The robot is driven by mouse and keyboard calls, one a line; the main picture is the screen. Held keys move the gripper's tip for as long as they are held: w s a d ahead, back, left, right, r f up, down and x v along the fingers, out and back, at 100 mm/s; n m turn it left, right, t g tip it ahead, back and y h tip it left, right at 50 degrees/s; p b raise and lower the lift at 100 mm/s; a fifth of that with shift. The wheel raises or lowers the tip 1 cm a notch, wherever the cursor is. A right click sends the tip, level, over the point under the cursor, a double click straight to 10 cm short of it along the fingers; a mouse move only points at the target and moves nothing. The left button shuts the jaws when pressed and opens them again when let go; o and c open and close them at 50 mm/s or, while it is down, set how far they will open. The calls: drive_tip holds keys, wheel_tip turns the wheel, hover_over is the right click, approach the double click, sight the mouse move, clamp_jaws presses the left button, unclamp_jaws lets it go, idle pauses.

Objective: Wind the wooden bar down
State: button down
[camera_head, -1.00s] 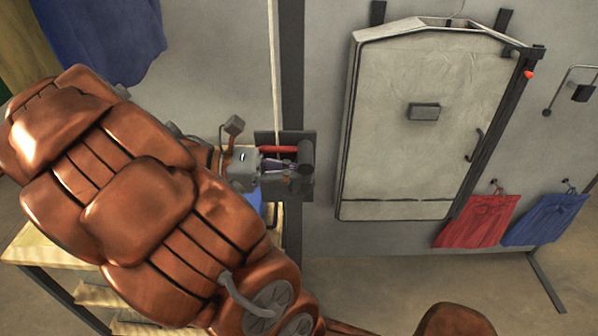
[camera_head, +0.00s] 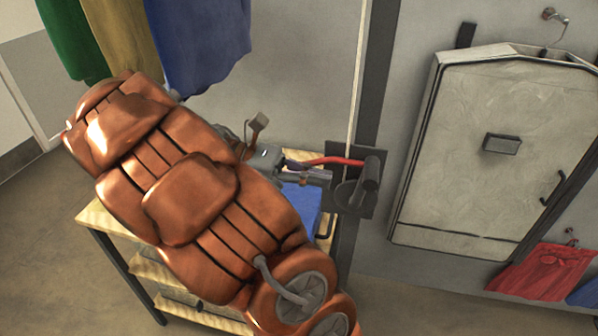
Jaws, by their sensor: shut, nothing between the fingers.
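The wooden bar itself is not in view. Green, tan and blue garments (camera_head: 200,45) hang at the upper left, their tops cut off. A dark winch (camera_head: 352,195) is fixed to the upright post, with a pale cord (camera_head: 357,85) rising above it. Its red crank arm (camera_head: 338,161) points left from the drum towards my gripper. My gripper (camera_head: 322,178) is shut and empty, just left of the winch and slightly below the red arm. My arm hides part of this area, and I cannot tell whether the fingers touch the crank.
A wooden shelf unit (camera_head: 95,215) stands below and behind my arm, with a blue item (camera_head: 303,205) on it. A pale garment cabinet (camera_head: 490,160) hangs on the wall to the right. A red cloth (camera_head: 545,272) hangs beneath it. Floor shows at the lower left.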

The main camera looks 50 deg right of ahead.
drive_tip(key=shift+v, duration=1.6)
drive_tip(key=shift+a, duration=0.1)
